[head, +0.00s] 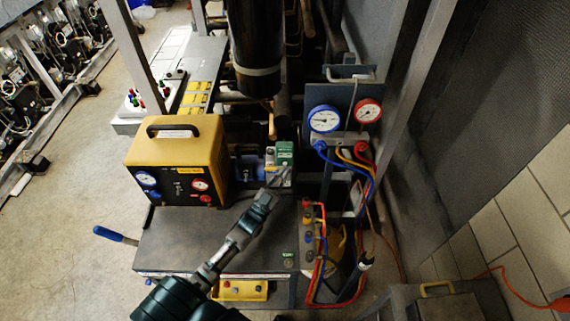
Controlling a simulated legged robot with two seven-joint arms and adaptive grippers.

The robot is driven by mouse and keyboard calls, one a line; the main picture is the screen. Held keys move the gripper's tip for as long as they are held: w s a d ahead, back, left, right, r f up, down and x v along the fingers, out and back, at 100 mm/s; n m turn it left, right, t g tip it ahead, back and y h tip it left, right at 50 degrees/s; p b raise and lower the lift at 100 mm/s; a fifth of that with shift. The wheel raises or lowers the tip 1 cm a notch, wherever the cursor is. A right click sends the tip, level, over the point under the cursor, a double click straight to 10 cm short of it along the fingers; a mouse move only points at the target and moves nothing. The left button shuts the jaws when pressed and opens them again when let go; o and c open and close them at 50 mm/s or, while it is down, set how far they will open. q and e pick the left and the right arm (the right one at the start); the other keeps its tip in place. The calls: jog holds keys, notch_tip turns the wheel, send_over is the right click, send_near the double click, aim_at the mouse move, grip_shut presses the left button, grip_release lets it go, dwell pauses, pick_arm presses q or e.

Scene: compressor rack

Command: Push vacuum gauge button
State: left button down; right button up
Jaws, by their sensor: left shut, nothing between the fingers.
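A small green and pale device (284,155), which looks like the vacuum gauge, stands at the back of the dark cart top (190,240), right of the yellow machine. Its button is too small to make out. My left gripper (281,181) reaches up from the lower left over the cart. It is shut and empty. Its fingertips appear just in front of the device's lower part and overlap it in the picture; I cannot tell whether they touch. My right gripper is not in view.
The yellow machine (176,150) with gauges stands left of my gripper. A manifold with a blue gauge (324,119) and a red gauge (368,111) hangs at the right, with coloured hoses (370,185) below. The cart's front left surface is clear.

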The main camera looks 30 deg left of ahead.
pick_arm(q)
jog(key=shift+s, duration=0.1)
jog(key=s+d+p, duration=0.2)
jog(key=s+d, duration=0.1)
jog(key=s, duration=0.2)
jog(key=shift+d+p, duration=0.15)
jog(key=shift+p, duration=0.15)
jog(key=shift+s+f, duration=0.1)
dwell(0.5)
